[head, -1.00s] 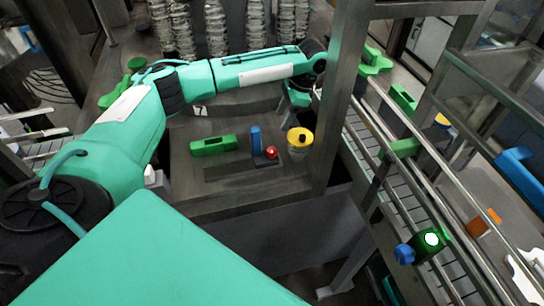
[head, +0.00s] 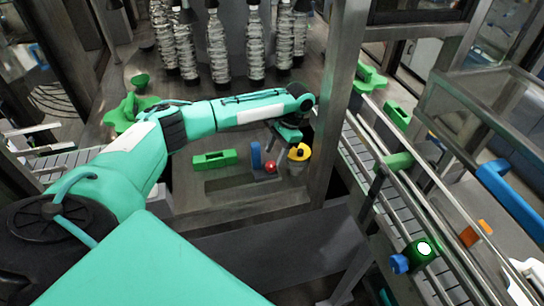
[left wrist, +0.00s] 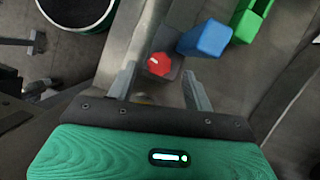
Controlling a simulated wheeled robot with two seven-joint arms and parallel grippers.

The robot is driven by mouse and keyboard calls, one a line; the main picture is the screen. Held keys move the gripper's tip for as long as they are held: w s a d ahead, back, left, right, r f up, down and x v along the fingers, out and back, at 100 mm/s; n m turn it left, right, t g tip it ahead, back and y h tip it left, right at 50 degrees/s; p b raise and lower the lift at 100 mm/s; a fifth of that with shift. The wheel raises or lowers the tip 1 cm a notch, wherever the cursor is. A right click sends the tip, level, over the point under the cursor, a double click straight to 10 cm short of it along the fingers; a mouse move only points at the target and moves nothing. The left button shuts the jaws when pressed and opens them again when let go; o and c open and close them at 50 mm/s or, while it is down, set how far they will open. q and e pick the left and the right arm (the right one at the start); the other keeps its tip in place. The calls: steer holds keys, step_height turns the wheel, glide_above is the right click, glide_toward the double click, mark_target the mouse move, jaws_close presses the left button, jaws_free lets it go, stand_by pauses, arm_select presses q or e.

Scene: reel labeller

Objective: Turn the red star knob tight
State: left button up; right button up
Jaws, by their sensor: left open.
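The red star knob (head: 271,167) sits on a dark base beside an upright blue block (head: 256,155). In the left wrist view the red knob (left wrist: 160,64) lies just ahead of and between my fingertips, with the blue block (left wrist: 204,39) to its right. My left gripper (head: 284,141) is open and points down, close behind the knob in the head view. The left wrist view shows the left gripper's two spread fingers (left wrist: 158,80) with nothing held; I cannot tell whether they touch the knob. My right gripper is not in view.
A green block (head: 214,160) stands left of the blue one. A yellow-topped cylinder (head: 299,153) stands close to the right, partly behind my gripper. A steel post (head: 335,120) rises beside the bench, with a roller conveyor (head: 380,195) beyond it.

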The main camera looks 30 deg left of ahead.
mark_target(270, 164)
arm_select(q)
steer(key=shift+p+x, duration=0.5)
steer(key=shift+x, duration=1.4)
steer(key=shift+w, duration=0.1)
steer(key=c, duration=1)
